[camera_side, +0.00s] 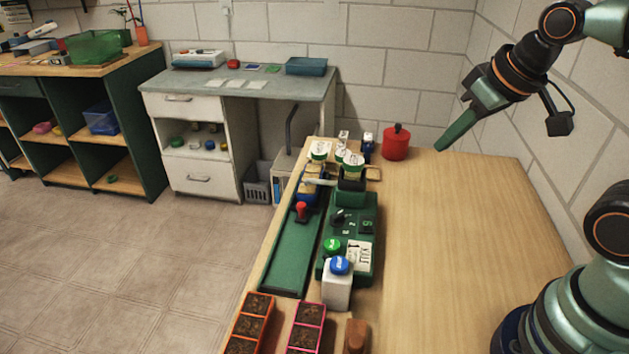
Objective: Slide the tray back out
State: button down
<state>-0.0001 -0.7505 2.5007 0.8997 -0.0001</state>
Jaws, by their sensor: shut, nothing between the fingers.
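My gripper (441,147) is shut and empty, held in the air above the far right part of the wooden table, well apart from the other items. A long flat green channel (290,255) lies on the left side of the table, with an upright red knob (301,208) towards its far end. Near the front edge are a seedling tray with an orange rim (249,315) and one with a pink rim (306,325), both holding dark soil. I cannot tell which of these is the task's tray.
Right of the channel stands a green box (367,207) with a dial. Several lidded jars and a red pot (396,144) stand at the back. The table's right half (450,240) is clear.

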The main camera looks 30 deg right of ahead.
dwell(0.3)
jog(key=c, duration=0.8)
grip_release()
jog(key=shift+w+r, duration=0.1)
jog(key=shift+w, duration=0.05)
jog(key=shift+o, duration=0.6)
jog(key=shift+w+a+r, duration=0.15)
jog(key=shift+w+a, duration=0.05)
jog(key=shift+w, duration=0.1)
jog(key=g, duration=0.6)
send_over(302, 204)
notch_tip(302, 204, down, 10)
notch_tip(302, 204, down, 12)
jog(key=shift+a, duration=0.1)
grip_shut()
